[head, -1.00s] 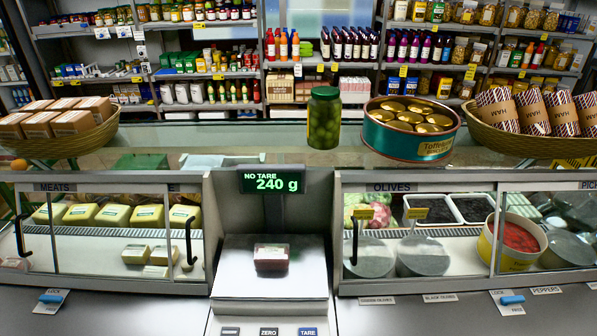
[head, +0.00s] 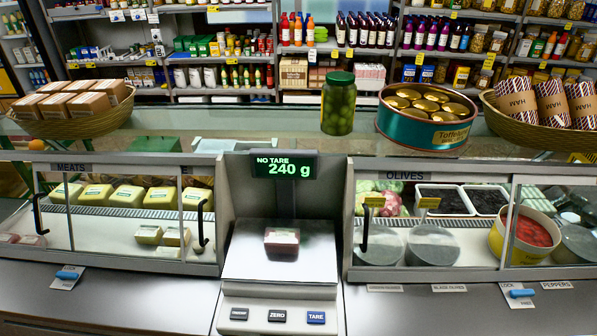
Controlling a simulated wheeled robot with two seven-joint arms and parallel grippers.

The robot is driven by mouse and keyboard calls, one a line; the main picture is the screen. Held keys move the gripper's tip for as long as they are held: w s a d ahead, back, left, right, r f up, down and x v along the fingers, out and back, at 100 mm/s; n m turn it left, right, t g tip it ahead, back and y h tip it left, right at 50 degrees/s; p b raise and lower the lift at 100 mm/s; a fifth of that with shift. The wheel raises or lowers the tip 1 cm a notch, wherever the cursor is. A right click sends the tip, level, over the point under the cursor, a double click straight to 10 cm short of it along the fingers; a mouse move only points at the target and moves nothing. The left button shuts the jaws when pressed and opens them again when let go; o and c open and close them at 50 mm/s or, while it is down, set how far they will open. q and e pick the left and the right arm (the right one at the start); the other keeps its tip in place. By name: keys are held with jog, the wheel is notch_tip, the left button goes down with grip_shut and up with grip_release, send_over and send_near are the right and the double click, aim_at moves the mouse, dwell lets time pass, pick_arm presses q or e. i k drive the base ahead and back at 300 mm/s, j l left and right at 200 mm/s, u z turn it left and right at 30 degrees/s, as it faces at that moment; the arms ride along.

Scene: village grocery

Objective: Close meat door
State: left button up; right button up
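The glass-fronted case under the MEATS label (head: 75,168) stands at the left of the head view. Its glass front has a black handle (head: 40,214) near the left end and another black handle (head: 202,223) near the right end. Upright frame edges cross the glass near the left end and right of the middle. I cannot tell for sure how far each door stands open. Red meat packs (head: 32,240) lie at the far left. Yellow packs (head: 112,193) fill much of the case. Neither of my grippers is in view.
A scale (head: 278,262) reading 240 g, with a dark red pack (head: 282,241) on it, stands right of the case. The olives case (head: 408,176) is further right. Baskets, a jar and a tin stand above.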

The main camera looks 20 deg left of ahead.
aim_at(174, 170)
jog(key=u, duration=1.85)
